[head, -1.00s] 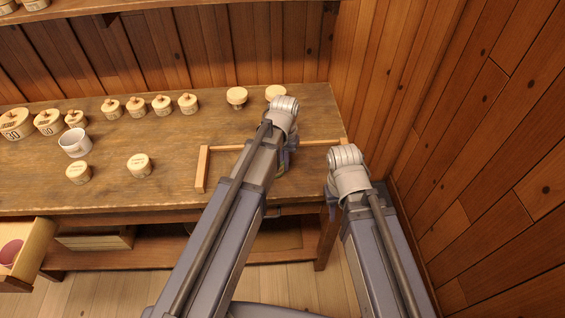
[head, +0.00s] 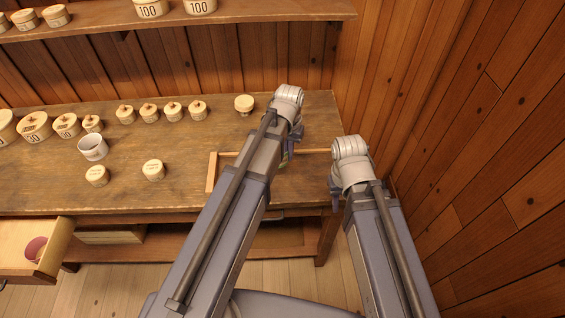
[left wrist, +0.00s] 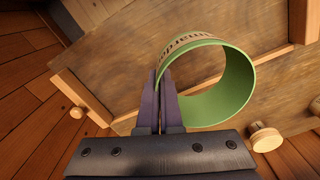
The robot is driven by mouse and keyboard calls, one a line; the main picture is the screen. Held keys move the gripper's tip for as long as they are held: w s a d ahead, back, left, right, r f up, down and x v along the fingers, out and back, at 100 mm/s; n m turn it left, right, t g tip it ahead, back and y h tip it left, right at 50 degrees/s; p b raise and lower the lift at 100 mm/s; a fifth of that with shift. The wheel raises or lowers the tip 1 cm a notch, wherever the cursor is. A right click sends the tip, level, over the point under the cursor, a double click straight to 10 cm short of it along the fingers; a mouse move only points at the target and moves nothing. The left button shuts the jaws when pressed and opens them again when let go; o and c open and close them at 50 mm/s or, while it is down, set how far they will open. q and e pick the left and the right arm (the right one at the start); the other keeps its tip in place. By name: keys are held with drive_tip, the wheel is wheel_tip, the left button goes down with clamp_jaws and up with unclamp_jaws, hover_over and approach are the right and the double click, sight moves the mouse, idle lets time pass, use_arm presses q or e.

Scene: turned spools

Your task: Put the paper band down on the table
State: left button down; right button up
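The paper band (left wrist: 243,95) is a round ring, green inside with dark print on its pale outer face. My left gripper (left wrist: 163,75) is shut on one side of the band's wall. In the head view, my left gripper (head: 291,155) is over the right part of the wooden table (head: 165,135); only a small green bit of the band shows there. I cannot tell its exact height above the table. My right gripper (head: 335,203) is at the table's right front; its fingers are mostly hidden.
A low wooden rail frame (head: 212,172) lies on the table around the left gripper. Several lidded spools (head: 173,111) and a white mug (head: 93,147) stand to the left. An open drawer (head: 62,245) juts out front left. A plank wall closes the right.

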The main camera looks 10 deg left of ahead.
sight(288, 178)
use_arm(q)
wheel_tip(288, 178, down, 10)
drive_tip(key=b, duration=0.9)
drive_tip(key=shift+r+b, duration=0.15)
drive_tip(key=shift+b, duration=0.15)
drive_tip(key=shift+f+b, duration=0.25)
drive_tip(key=shift+b, duration=0.05)
drive_tip(key=c, duration=1.1)
unclamp_jaws()
drive_tip(key=shift+r, duration=0.1)
wheel_tip(288, 178, up, 8)
drive_tip(key=p, duration=0.8)
drive_tip(key=s+d+m, duration=0.1)
drive_tip(key=s+d, duration=0.1)
drive_tip(key=s, duration=0.3)
drive_tip(key=s+d, duration=0.2)
drive_tip(key=s, duration=0.2)
drive_tip(key=s+d+m+y, duration=0.1)
drive_tip(key=s+d, duration=0.1)
drive_tip(key=s, duration=0.3)
drive_tip(key=shift+s+m, duration=0.3)
drive_tip(key=shift+s, duration=0.05)
drive_tip(key=shift+w+d, duration=0.1)
drive_tip(key=shift+c, duration=0.9)
